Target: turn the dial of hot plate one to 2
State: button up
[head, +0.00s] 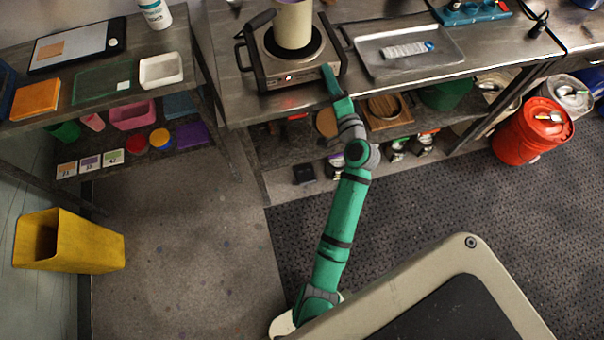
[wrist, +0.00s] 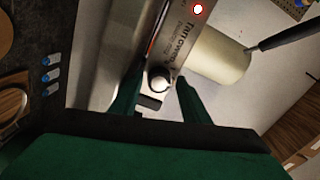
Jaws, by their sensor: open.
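The hot plate (head: 291,76) stands on the steel bench, with a cream pot (head: 293,24) on its round black top. A red light shows on its front panel, and it glows in the wrist view (wrist: 198,9). The dial (wrist: 159,78) is a small round knob with a pale face on that panel. My gripper (wrist: 160,92) is open, with one green finger on each side of the dial; I cannot tell whether they touch it. In the head view my gripper (head: 331,78) is at the front right of the hot plate and hides the dial. The dial's setting is not readable.
A steel tray (head: 436,62) with a white strip lies right of the hot plate. The pot's dark handle (head: 262,19) points left. A lower shelf (head: 282,165) holds several jars and bowls. The red bucket (head: 533,130) stands on the floor at right.

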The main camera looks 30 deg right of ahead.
jog(key=n, duration=0.6)
jog(key=shift+s+d+f, duration=0.1)
jog(key=shift+d, duration=0.05)
jog(key=n, duration=0.6)
jog(key=a+v, duration=0.1)
jog(key=v, duration=1)
jog(key=s+a+f+g, duration=0.1)
jog(key=s+a+f, duration=0.2)
jog(key=a, duration=0.3)
jog(key=s+a+f+g, duration=0.1)
jog(key=s+a+f, duration=0.3)
jog(key=a+f, duration=0.1)
jog(key=s+a+f+n+g, duration=0.1)
jog(key=s+a+f, duration=0.3)
jog(key=a, duration=0.4)
jog(key=shift+f, duration=0.25)
jog(key=shift+s, duration=0.15)
jog(key=s+a+r+n+y, duration=0.2)
jog(key=s+a+r, duration=0.1)
jog(key=s+a, duration=0.4)
jog(key=s+a+r+n+y, duration=0.2)
jog(key=s+a+r, duration=0.2)
jog(key=s+a, duration=0.4)
jog(key=shift+n+t, duration=0.3)
jog(key=shift+t, duration=0.1)
